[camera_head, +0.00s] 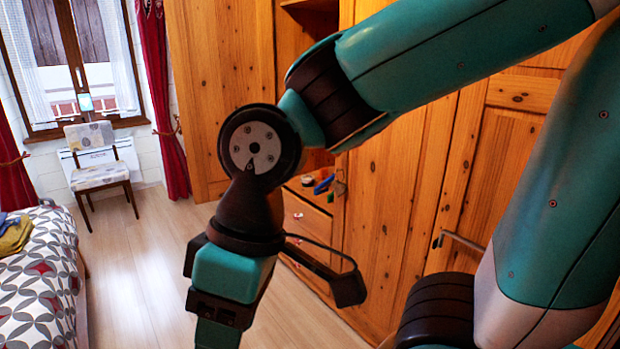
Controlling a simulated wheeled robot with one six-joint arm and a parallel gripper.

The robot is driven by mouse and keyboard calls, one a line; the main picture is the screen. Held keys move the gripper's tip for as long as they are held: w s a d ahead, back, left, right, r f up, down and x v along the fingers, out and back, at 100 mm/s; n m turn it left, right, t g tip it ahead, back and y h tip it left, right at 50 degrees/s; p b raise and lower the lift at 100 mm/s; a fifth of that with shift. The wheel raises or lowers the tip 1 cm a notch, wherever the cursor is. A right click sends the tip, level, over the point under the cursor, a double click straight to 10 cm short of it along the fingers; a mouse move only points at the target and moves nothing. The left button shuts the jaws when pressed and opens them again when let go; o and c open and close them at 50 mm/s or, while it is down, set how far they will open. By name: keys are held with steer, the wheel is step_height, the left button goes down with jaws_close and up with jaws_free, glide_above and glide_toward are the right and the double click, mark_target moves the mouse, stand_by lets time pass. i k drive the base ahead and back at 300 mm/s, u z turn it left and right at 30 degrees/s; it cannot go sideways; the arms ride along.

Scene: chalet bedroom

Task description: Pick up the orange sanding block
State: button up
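I cannot make out an orange sanding block in the head view. My gripper (218,335) points down at the bottom edge of the view, in front of the wood floor. Its fingertips are cut off by the frame, so its opening and anything in it are hidden. My arm covers part of the wooden cupboard.
A wooden cupboard (385,230) with drawers (305,222) and a door handle (462,241) fills the right. A bed (40,285) with clothes stands at left. A chair (97,175) stands by the window. The floor (140,255) between bed and cupboard is clear.

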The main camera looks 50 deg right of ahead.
mark_target(323, 174)
steer(key=u, duration=0.1)
steer(key=i, duration=1.35)
steer(key=z, duration=0.7)
steer(key=i, duration=0.8)
steer(key=z, duration=1.3)
steer(key=i, duration=0.45)
steer(key=z, duration=0.4)
